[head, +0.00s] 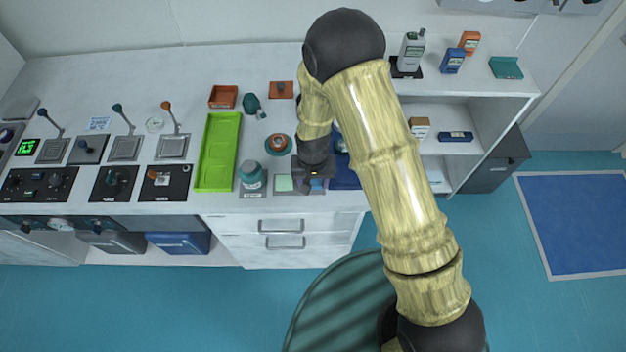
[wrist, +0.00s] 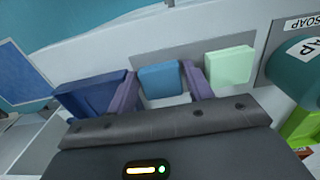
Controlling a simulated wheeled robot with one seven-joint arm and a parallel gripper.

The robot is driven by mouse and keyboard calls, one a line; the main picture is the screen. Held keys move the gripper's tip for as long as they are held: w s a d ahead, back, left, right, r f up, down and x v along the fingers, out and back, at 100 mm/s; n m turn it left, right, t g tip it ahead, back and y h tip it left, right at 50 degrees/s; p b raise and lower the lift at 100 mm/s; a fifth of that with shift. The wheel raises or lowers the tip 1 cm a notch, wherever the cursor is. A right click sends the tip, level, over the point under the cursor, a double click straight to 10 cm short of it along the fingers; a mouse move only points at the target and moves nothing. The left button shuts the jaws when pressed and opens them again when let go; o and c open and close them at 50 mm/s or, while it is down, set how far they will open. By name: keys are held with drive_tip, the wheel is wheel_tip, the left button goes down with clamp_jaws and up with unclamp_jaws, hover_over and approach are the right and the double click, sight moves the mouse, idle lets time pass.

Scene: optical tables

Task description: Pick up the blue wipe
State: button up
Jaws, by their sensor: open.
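The blue wipe (wrist: 160,82) is a small blue block on a grey mat (wrist: 180,50) in the wrist view. My gripper (wrist: 160,72) is open, with one purple finger to the left of the wipe and one to the right. The gap between the right finger and the wipe looks small; contact cannot be told.
A pale green wipe (wrist: 230,66) lies just right of my right finger. A dark blue tray (wrist: 92,96) is close on the left. A teal soap bottle (wrist: 295,70) stands to the right. A lime green tray (head: 218,152) lies further left on the counter in the head view.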

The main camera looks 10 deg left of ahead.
sight(313, 184)
drive_tip(key=c, duration=0.7)
drive_tip(key=shift+r, duration=0.2)
wheel_tip(313, 184, up, 10)
drive_tip(key=shift+f+b, duration=0.15)
drive_tip(key=shift+b, duration=0.95)
drive_tip(key=o, duration=0.4)
drive_tip(key=shift+c, duration=1.2)
